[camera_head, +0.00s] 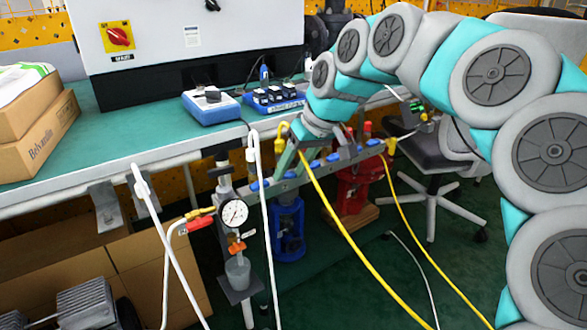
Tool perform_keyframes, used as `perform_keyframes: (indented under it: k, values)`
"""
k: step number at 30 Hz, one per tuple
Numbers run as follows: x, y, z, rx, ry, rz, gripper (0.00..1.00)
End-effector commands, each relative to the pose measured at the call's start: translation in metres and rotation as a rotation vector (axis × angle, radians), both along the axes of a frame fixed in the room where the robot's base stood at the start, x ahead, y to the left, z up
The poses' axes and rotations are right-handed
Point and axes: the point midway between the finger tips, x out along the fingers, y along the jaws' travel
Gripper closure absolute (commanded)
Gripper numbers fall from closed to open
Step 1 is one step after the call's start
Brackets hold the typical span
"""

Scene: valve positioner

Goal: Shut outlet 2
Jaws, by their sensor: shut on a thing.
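A grey metal manifold (240,191) runs along the table's front edge, with several small blue valve handles (289,175) on it. I cannot read any outlet number, so I cannot tell which is outlet 2. My teal and grey arm reaches down from the right. My gripper (318,155) is at the middle of the manifold, shut on what looks like one of the blue handles. The wrist and fingers partly hide that handle, so its angle is unclear. Yellow hoses (350,240) and white hoses (263,200) hang from the manifold.
A pressure gauge (233,213) with a red-handled fitting (200,223) stands left of the manifold. Blue devices (212,106) and a cabinet with a red switch (118,36) are on the green table (140,140). Cartons (40,125) stand left; an office chair (435,160) is behind.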

Motion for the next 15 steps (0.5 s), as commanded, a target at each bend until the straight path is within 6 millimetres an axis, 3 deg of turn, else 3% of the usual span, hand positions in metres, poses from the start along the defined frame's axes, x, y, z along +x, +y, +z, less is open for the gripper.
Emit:
perform_keyframes:
  k: [15]
  values:
    - [-0.0032,0.0043,0.0006,-0.185,-0.126,0.0,1.0]
